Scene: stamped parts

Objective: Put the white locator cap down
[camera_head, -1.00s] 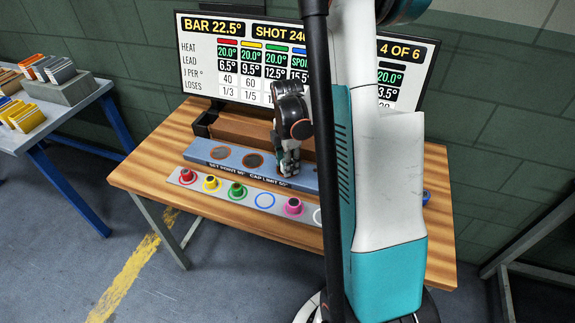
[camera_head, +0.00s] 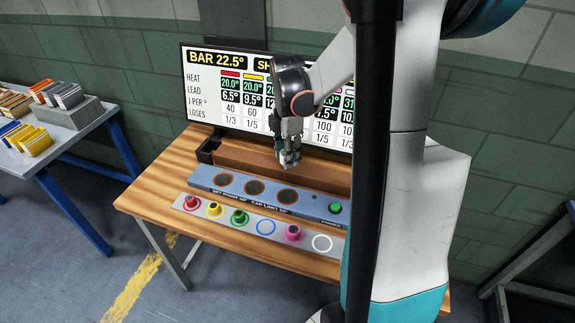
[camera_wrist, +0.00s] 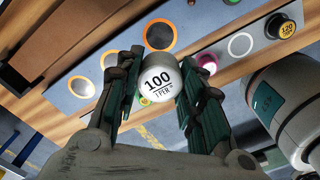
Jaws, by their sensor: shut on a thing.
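The white locator cap (camera_wrist: 160,78), marked 100, is held between the two fingers of my gripper (camera_wrist: 155,92) in the wrist view. In the head view my gripper (camera_head: 290,158) hangs above the blue-grey block (camera_head: 320,205), over its back edge near the third round disc; the cap is hard to make out there. On the grey strip (camera_head: 204,215) in front, the white ring (camera_head: 322,243) is empty. The white ring also shows in the wrist view (camera_wrist: 240,44), to the right of the cap.
The blue ring (camera_head: 266,227) is empty. A black cap marked 120 (camera_wrist: 280,27) shows in the wrist view. A screen (camera_head: 225,90) stands behind.

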